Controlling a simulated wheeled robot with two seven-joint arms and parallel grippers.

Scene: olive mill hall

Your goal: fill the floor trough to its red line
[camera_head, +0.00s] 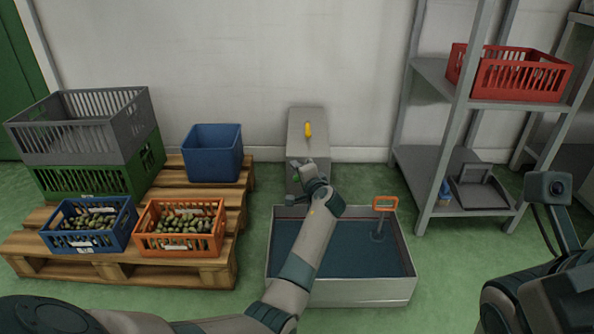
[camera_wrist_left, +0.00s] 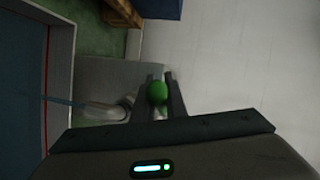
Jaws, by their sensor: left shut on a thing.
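The floor trough (camera_head: 340,291) is a grey metal box holding dark blue water. In the left wrist view the trough's rim (camera_wrist_left: 62,85) is at the left, with a thin red line (camera_wrist_left: 45,115) on its inner wall close to the water's edge. I cannot tell exactly how the level compares. A pale spout (camera_wrist_left: 103,112) sends a thin stream of water (camera_wrist_left: 65,101) into it. My left gripper (camera_head: 313,172) is at the grey block (camera_head: 306,150) behind the trough. It is shut on a round green knob (camera_wrist_left: 157,92). My right gripper's fingers do not show.
An orange-handled piece (camera_head: 385,203) stands in the trough. A pallet (camera_head: 195,268) at the left bears crates and a blue bin (camera_head: 213,153). A metal shelf (camera_head: 440,160) with a red crate (camera_head: 520,79) is at the right.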

